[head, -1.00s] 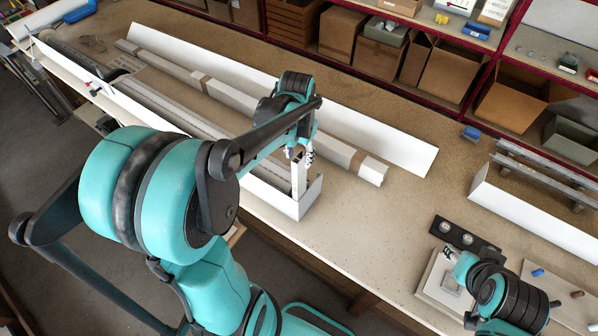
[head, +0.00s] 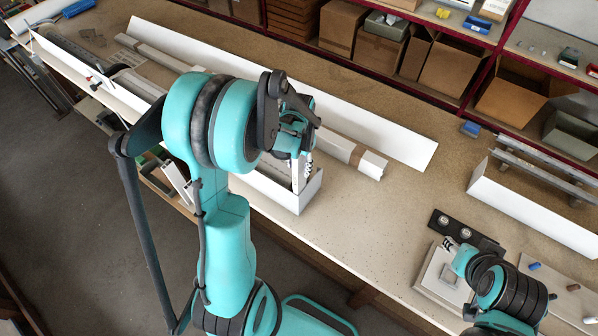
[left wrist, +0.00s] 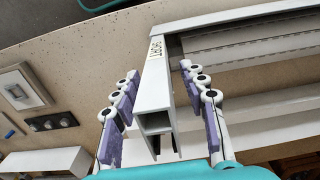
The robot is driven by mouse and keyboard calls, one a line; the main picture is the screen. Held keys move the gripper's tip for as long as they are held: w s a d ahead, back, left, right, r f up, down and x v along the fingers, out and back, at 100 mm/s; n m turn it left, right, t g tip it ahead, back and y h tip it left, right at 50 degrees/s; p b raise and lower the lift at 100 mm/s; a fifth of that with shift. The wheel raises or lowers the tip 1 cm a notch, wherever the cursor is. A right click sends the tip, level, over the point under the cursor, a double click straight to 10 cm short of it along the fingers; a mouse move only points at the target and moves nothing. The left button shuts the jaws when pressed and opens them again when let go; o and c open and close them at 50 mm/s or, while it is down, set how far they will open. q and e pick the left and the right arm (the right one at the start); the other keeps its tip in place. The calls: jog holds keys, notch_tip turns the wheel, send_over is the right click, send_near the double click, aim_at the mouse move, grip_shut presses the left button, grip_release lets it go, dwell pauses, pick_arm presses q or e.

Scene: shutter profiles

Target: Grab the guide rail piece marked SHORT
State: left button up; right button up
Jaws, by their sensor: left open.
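The guide rail piece (left wrist: 154,85) is a white hollow profile with dark lettering near its far end, seen at an angle. It stands between the two purple-padded fingers of my left gripper (left wrist: 160,74) in the left wrist view. The fingers are open, with a gap visible on each side. In the head view my left gripper (head: 302,168) is low over the near right end of the long white tray (head: 305,200), and my arm hides much of that tray. My right gripper (head: 452,243) is by a light plate at lower right; its fingers are too small to judge.
A long wrapped bundle (head: 368,163) and a tall white panel (head: 400,143) lie behind the tray. Another white tray (head: 530,215) with metal rails stands at right. A black plate with round knobs (head: 466,232) lies near my right gripper. The bench middle is clear.

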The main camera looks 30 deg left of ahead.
pick_arm(q)
grip_shut()
jog(key=shift+r, duration=0.1)
